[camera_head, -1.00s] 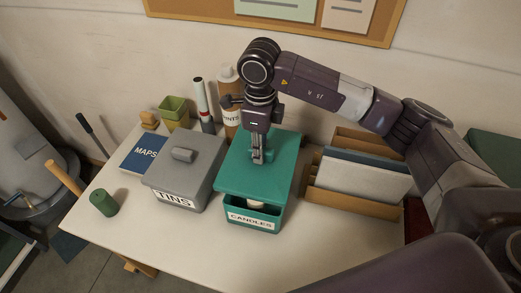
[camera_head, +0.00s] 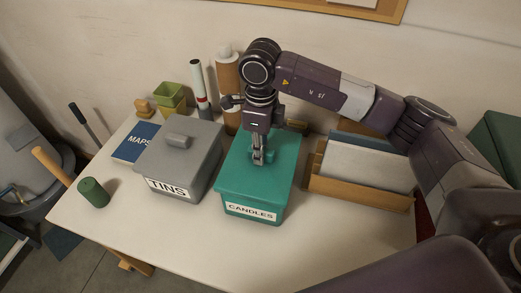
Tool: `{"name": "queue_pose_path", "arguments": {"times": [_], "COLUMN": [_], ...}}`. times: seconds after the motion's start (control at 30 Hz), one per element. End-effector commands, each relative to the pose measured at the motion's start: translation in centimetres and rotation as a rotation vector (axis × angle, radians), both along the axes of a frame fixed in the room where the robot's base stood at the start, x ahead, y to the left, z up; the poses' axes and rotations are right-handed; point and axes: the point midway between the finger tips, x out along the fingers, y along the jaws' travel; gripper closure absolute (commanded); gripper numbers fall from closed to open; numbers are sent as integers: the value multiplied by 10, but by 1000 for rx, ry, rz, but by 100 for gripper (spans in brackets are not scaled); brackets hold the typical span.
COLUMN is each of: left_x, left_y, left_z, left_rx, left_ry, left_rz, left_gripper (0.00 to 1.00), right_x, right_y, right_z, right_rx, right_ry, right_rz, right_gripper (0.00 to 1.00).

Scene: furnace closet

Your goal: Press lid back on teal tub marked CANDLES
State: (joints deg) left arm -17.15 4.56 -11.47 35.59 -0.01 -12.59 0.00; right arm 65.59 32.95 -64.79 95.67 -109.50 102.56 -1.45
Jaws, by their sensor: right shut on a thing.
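The teal tub marked CANDLES (camera_head: 251,212) stands on the table, its label facing me. The teal lid (camera_head: 238,180) lies over the tub and covers its opening, its front edge just above the label. I cannot tell whether it is fully seated all round. My right gripper (camera_head: 258,159) points down at the middle of the lid and is shut on the lid's handle, which the fingers mostly hide. My left gripper is not in view.
A grey lidded box marked TINS (camera_head: 168,189) stands close on the left. A wooden file holder (camera_head: 360,193) stands on the right. Behind are a striped tube (camera_head: 199,85), a brown bottle (camera_head: 228,75) and a green pot (camera_head: 170,97). The table's front (camera_head: 200,240) is clear.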

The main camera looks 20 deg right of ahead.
Motion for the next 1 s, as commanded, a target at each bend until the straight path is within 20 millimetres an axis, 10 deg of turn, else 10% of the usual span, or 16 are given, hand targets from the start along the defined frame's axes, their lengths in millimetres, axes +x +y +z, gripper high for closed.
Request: {"name": "queue_pose_path", "arguments": {"times": [1.0], "left_x": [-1], "left_y": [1], "left_z": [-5], "left_rx": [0], "left_ry": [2], "left_rz": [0], "left_gripper": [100], "right_x": [0], "right_y": [0], "right_z": [1], "right_rx": [0], "right_ry": [0], "right_rz": [0], "right_gripper": [100]}}
